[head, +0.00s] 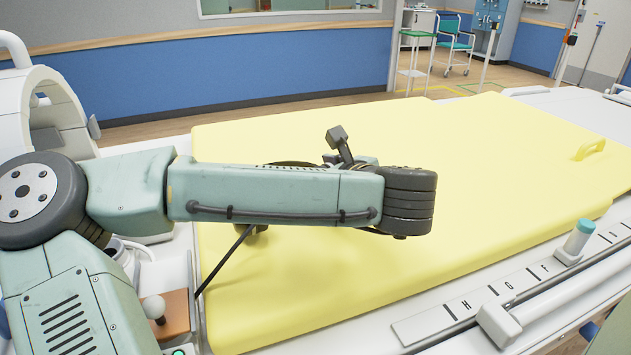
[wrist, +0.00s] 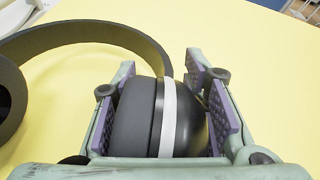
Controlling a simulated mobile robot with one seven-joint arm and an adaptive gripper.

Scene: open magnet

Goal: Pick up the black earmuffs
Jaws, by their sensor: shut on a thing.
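The black earmuffs (wrist: 135,118) lie on the yellow pad (wrist: 255,40) in the wrist view. One ear cup, black with a pale grey ring, is between the purple-lined fingers of my gripper (wrist: 160,95), which is shut on it. The headband curves away to the left and the other cup is partly cut off at the left edge. In the head view, my arm hides the gripper and most of the earmuffs. I cannot tell whether the earmuffs are lifted off the pad.
The yellow pad (head: 500,150) covers the white table and is bare to the right of my arm. A small bottle with a teal cap (head: 576,243) stands at the table's right edge, by a rail. A wooden block with a pale knob (head: 154,306) is at lower left.

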